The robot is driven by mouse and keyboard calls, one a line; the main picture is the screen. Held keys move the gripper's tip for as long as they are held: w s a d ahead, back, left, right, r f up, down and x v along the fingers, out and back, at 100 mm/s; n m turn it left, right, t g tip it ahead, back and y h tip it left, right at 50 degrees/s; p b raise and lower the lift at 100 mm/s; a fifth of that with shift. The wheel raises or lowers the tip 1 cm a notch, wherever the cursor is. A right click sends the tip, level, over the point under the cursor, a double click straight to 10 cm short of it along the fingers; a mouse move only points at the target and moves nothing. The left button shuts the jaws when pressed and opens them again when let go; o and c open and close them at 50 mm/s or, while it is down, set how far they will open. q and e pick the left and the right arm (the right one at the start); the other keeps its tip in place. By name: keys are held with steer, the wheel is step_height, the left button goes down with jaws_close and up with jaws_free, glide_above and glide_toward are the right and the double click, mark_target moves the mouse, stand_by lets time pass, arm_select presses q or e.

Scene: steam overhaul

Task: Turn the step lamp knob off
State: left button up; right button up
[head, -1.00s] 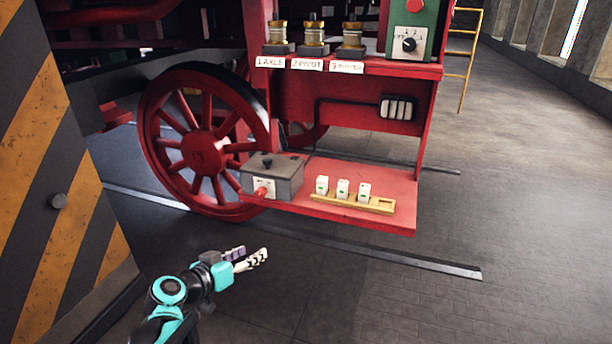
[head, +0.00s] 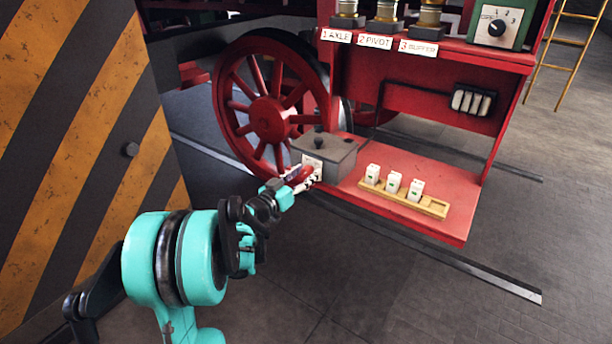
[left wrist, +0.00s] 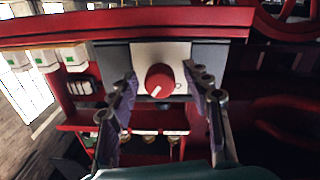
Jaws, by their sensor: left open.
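The step lamp knob is a red round knob with a white pointer mark (left wrist: 160,81), on a white plate on the front of a grey box (head: 330,152). In the left wrist view it sits between my open fingers, with a gap on each side. My left gripper (head: 302,180) is at the front face of the box in the head view, and its fingers partly cover the knob there. The left wrist view shows its two fingers (left wrist: 165,98) spread apart. I cannot tell how deep the knob is between them. My right gripper is not in view.
The box stands on a red step (head: 445,228) beside a wooden rack (head: 432,207) with several white blocks. A red spoked wheel (head: 268,110) is behind it. A striped yellow and black panel (head: 75,130) is at the left. Floor in front is clear.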

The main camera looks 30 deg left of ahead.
arm_select(q)
steer(key=shift+w, duration=0.15)
jaws_close()
steer(key=shift+n, duration=0.4)
steer(key=n, duration=0.6)
steer(key=shift+b, duration=0.4)
steer(key=n, duration=0.7)
steer(key=shift+t+y, duration=0.3)
steer(key=shift+n, duration=0.4)
